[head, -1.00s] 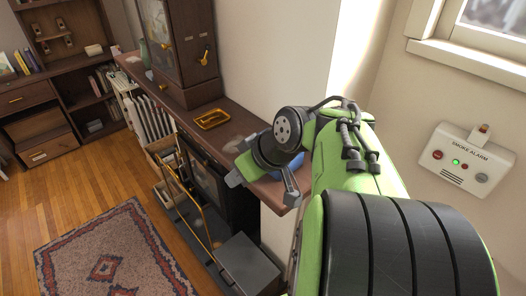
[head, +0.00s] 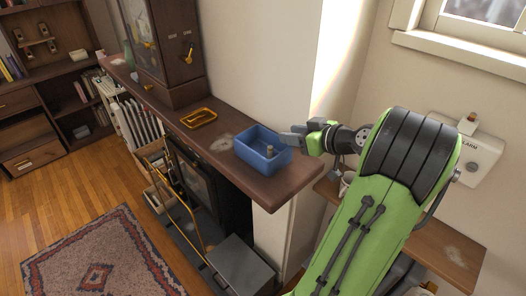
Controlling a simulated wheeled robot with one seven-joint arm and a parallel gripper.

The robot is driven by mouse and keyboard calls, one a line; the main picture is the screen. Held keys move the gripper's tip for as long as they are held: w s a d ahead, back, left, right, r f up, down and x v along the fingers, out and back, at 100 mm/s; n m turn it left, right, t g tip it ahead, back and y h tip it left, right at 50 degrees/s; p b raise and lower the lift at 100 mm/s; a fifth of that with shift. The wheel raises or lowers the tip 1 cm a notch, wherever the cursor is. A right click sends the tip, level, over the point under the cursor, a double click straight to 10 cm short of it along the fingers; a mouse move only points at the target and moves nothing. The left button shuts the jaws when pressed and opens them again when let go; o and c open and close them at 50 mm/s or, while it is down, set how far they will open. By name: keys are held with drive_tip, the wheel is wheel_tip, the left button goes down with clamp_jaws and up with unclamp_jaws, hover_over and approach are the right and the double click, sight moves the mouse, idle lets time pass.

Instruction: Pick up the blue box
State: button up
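The blue box (head: 262,158) is an open-topped bin that stands upright near the near end of the dark wooden mantel shelf. A small brownish item (head: 270,150) shows inside it. My gripper (head: 290,138) is at the box's right side, level with its rim, with the fingers pointing left towards it. A grey finger overlaps the right rim in the picture; I cannot tell whether it touches. The spread of the fingers is hidden by the side-on angle.
The mantel shelf (head: 225,142) also holds a yellow tray (head: 199,118) and a tall dark clock cabinet. A wall stands behind it. A lower wooden shelf (head: 450,250) with a white mug (head: 347,182) lies under my arm. A grey box (head: 243,265) stands on the hearth below.

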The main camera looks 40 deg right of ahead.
sight(276, 134)
drive_tip(key=x, duration=0.5)
drive_tip(key=shift+w+a+f+p, duration=0.2)
drive_tip(key=shift+w+f+p, duration=0.1)
drive_tip(key=shift+p, duration=0.05)
drive_tip(key=shift+s, duration=0.1)
drive_tip(key=shift+c, duration=0.3)
clamp_jaws()
